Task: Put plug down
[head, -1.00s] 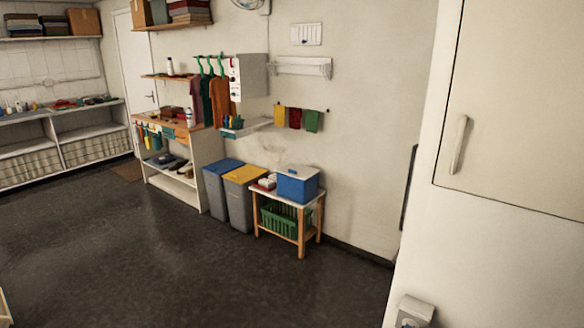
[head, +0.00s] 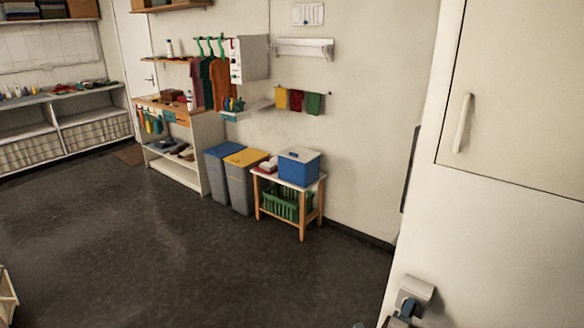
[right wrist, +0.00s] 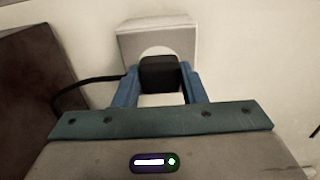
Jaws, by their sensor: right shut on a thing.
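A black plug (right wrist: 160,74) sits between the two blue fingers of my right gripper (right wrist: 160,80) in the right wrist view. The gripper is shut on it. A dark cable runs from the plug to the left. Directly behind the plug is a white wall socket box (right wrist: 182,34) with a round recess. I cannot tell whether the plug is seated in the recess or just in front of it. In the head view, the socket box (head: 417,288) is low at the right, with my right gripper (head: 406,306) at its front; the plug is not discernible there. My left gripper is out of view.
A large white cabinet (head: 520,110) with a handle stands at the right. A small wooden table (head: 321,190) carries a blue box (head: 299,168), with a green basket (head: 284,203) below. Two grey bins (head: 240,187) stand left of it. The dark floor (head: 210,265) is open.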

